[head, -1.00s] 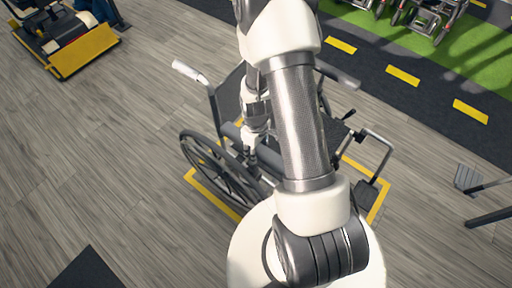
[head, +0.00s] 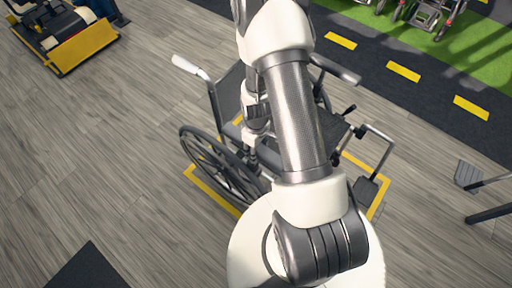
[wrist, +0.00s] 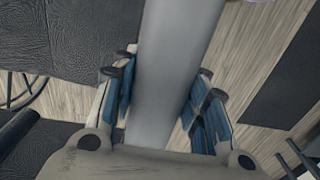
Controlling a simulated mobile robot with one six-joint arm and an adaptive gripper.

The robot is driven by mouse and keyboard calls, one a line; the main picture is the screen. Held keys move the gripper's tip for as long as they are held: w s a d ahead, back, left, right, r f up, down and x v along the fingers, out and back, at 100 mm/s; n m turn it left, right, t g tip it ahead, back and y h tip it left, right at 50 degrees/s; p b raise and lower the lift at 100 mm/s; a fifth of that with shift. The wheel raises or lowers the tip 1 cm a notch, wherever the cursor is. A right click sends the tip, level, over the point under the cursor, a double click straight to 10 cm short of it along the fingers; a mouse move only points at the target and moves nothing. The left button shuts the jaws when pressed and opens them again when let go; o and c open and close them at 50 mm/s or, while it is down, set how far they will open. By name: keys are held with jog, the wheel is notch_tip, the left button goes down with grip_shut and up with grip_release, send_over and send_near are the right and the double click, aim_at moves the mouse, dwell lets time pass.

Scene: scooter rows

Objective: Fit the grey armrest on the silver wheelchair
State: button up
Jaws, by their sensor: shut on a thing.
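The wheelchair (head: 221,170) stands on the floor inside a yellow outline in the head view. Its large wheel and pale-tipped push handle show left of my arm, and a dark bar shows at its upper right. My arm hides much of its middle. In the wrist view my gripper (wrist: 160,88) is shut on the grey armrest (wrist: 178,45), with blue pads against both sides of it. Dark textured wheelchair surfaces (wrist: 80,35) lie left of the armrest. In the head view I cannot make out my fingers or the armrest's gap to the frame.
A yellow-fronted machine (head: 82,43) stands at the upper left. Other wheelchairs (head: 428,15) stand on the green strip at the top right. A footrest-like part (head: 468,174) shows at the right edge.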

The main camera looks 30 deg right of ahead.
jog(key=o, duration=1.5)
notch_tip(320, 180, up, 12)
jog(key=shift+r, duration=0.1)
jog(key=shift+r, duration=0.1)
jog(key=s+a+r+m+t, duration=0.1)
jog(key=a+r, duration=0.2)
jog(key=r, duration=0.6)
jog(key=s+a+r+m+t, duration=0.1)
jog(key=s+a+r, duration=0.15)
jog(key=r, duration=0.65)
jog(key=s+a+r+t, duration=0.1)
jog(key=s+r, duration=0.2)
jog(key=s+a+r+m, duration=0.1)
jog(key=s+a+r, duration=0.1)
jog(key=s+r, duration=0.1)
jog(key=s+a+r+m+t, duration=0.1)
jog(key=s+a+r, duration=0.1)
jog(key=s+r, duration=0.1)
jog(key=shift+s+a+t, duration=0.1)
jog(key=shift+s+t, duration=0.2)
jog(key=shift+s, duration=0.2)
